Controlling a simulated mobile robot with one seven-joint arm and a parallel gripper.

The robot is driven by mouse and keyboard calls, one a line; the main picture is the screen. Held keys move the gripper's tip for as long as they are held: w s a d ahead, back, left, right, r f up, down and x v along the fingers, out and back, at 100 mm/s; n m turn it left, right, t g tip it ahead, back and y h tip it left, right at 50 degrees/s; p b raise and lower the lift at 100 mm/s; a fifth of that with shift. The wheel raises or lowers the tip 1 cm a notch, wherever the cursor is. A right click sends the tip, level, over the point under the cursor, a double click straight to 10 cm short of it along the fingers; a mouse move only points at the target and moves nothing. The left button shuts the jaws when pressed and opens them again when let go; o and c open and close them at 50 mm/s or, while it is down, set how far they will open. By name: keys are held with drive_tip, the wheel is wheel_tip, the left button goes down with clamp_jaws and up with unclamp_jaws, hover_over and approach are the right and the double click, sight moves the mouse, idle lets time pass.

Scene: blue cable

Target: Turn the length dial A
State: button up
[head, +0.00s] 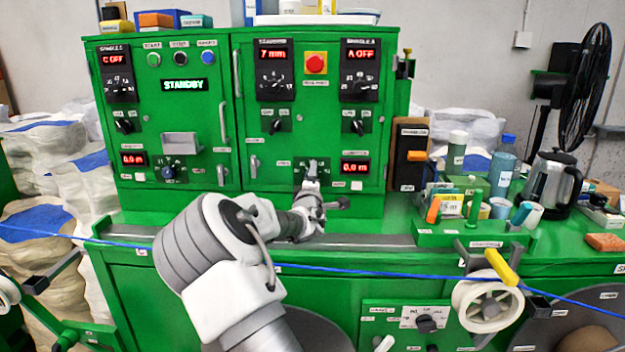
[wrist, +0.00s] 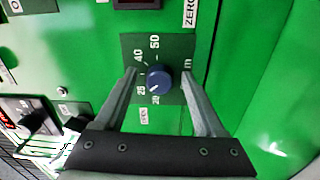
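The length dial A is a round blue knob (wrist: 158,78) on a dark scale plate (wrist: 178,48) in the wrist view. Numbers such as 20, 25, 40 and 50 ring it. A small pale mark on the knob seems to point to the lower left, near the 20 and 25. My gripper (wrist: 159,74) is open, with one finger on each side of the knob and a visible gap on both sides. In the head view my gripper (head: 312,182) is at the lower right cabinet panel and hides the knob there.
A 0.0 m display (head: 355,168) is right of my gripper. A similar blue dial (head: 168,173) sits on the left panel. A tool tray (head: 470,235) and kettle (head: 553,182) stand on the right.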

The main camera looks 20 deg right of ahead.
drive_tip(key=v, duration=1.7)
drive_tip(key=shift+s+p, duration=0.25)
drive_tip(key=shift+p, duration=0.2)
drive_tip(key=shift+a, duration=0.1)
drive_tip(key=shift+f, duration=0.1)
